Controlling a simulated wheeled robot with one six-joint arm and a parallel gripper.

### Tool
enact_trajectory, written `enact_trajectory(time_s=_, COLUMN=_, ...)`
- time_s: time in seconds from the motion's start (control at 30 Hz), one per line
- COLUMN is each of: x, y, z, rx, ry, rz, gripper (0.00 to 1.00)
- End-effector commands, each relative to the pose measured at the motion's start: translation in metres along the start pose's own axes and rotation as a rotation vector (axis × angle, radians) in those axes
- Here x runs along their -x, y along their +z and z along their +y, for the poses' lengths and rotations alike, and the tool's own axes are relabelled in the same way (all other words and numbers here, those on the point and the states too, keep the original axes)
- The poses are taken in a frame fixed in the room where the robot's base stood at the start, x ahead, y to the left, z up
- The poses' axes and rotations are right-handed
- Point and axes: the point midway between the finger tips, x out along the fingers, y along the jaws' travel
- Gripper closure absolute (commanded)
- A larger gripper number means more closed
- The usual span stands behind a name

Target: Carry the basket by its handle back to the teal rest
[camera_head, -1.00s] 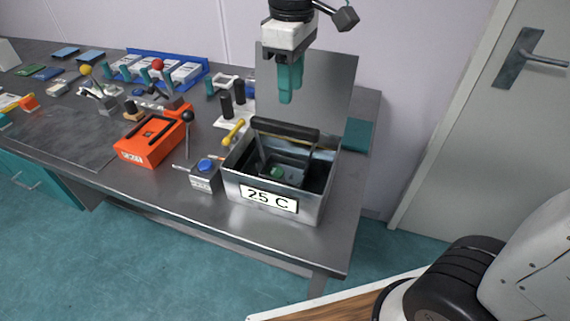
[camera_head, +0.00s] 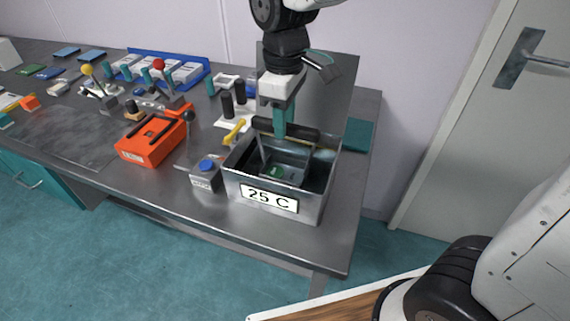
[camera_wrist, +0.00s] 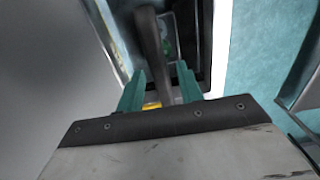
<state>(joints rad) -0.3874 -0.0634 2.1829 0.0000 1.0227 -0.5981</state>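A basket (camera_head: 292,177) sits inside the metal bath labelled 25 C (camera_head: 232,182). Its dark handle (camera_head: 305,134) stands up across the bath; a green item shows inside. My gripper (camera_head: 283,134) points down with its teal fingers at the middle of the handle. In the wrist view the handle (camera_wrist: 151,38) runs between the two fingers of my gripper (camera_wrist: 161,70), which look spread apart. Whether they touch the handle I cannot tell. The teal rest (camera_head: 358,134) lies flat on the table behind the bath's right side.
A blue-topped grey box (camera_head: 204,177) stands left of the bath, with an orange box (camera_head: 150,143) further left. A yellow-handled tool (camera_head: 234,131) and dark posts stand behind them. A grey panel (camera_head: 330,85) rises behind the bath.

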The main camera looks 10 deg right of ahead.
Motion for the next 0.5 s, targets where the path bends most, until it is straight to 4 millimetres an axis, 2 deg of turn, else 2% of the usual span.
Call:
enact_trajectory(time_s=0.2, x=-0.0001, y=0.0000, z=0.0000, rx=0.000, ry=0.000, rz=0.000, gripper=0.64)
enact_trajectory(time_s=0.33, x=0.0000, y=0.0000, z=0.0000, rx=0.000, ry=0.000, rz=0.000, gripper=1.00)
enact_trajectory(time_s=0.5, x=0.0007, y=-0.0003, z=0.0001, rx=0.000, ry=0.001, rz=0.001, gripper=1.00)
